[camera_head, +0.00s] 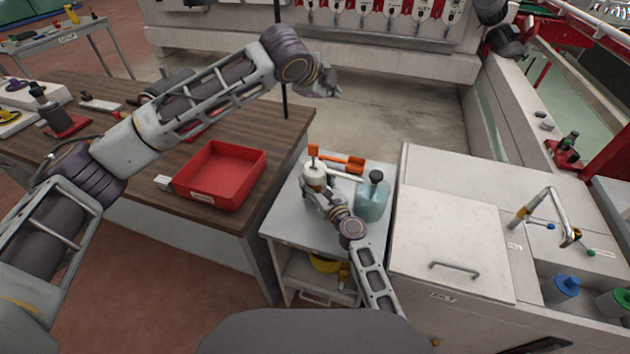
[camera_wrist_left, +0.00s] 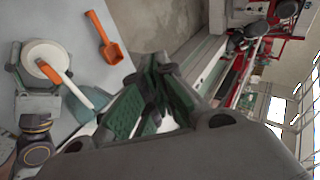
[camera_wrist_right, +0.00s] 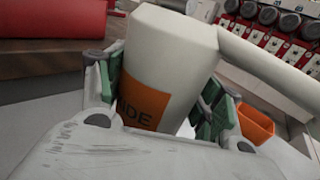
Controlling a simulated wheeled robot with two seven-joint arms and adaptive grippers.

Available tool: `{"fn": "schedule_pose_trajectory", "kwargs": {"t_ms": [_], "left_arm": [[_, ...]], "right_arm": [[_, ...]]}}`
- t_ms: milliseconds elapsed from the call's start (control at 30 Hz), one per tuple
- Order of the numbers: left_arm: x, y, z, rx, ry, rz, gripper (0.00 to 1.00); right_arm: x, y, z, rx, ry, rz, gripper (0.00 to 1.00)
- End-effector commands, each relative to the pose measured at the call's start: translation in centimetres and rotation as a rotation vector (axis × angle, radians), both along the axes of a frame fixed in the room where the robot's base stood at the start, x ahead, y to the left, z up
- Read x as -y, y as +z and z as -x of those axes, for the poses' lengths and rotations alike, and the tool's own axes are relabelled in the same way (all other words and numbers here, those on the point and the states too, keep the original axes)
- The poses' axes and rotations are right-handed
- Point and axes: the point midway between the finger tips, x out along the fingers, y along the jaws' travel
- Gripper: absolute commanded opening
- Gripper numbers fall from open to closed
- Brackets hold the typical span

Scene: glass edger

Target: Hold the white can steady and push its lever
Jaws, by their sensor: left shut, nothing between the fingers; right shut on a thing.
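The white can (camera_head: 314,174) stands on a small grey cart and looks upright. An orange lever (camera_head: 313,151) is on its top. In the left wrist view I see the white can (camera_wrist_left: 38,52) from above, its orange-tipped lever (camera_wrist_left: 50,72) across it. In the right wrist view the can (camera_wrist_right: 170,60) with an orange label fills the space between the green finger pads of my right gripper (camera_wrist_right: 165,95), which is shut on it. My left gripper (camera_head: 328,84) is shut and empty, raised beyond the can and apart from it; its fingers (camera_wrist_left: 150,105) show in the left wrist view.
A teal jug (camera_head: 371,203) with a black cap stands right of the can. An orange scoop (camera_head: 350,163) lies behind it. A red tray (camera_head: 222,175) is on the wooden table to the left; a white cabinet (camera_head: 450,235) stands right.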

Motion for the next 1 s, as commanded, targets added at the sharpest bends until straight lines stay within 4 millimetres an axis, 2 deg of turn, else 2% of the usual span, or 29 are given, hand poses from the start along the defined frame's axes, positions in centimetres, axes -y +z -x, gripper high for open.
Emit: {"fn": "schedule_pose_trajectory", "kwargs": {"t_ms": [133,400,800,1000], "left_arm": [[-0.9,-2.6,1.1,-0.181,0.098,0.046,0.00],[-2.2,-5.5,3.8,-0.462,0.285,0.113,0.00],[-3.8,-7.5,8.0,-0.750,0.569,0.155,0.00],[-4.9,-8.0,8.8,-0.812,0.729,0.174,0.00]], "right_arm": [[0.0,0.0,0.0,0.000,0.000,0.000,0.43],[0.0,0.0,0.0,0.000,0.000,0.000,0.43],[0.0,0.0,0.0,0.000,0.000,0.000,0.43],[0.0,0.0,0.0,0.000,0.000,0.000,0.43]]}}
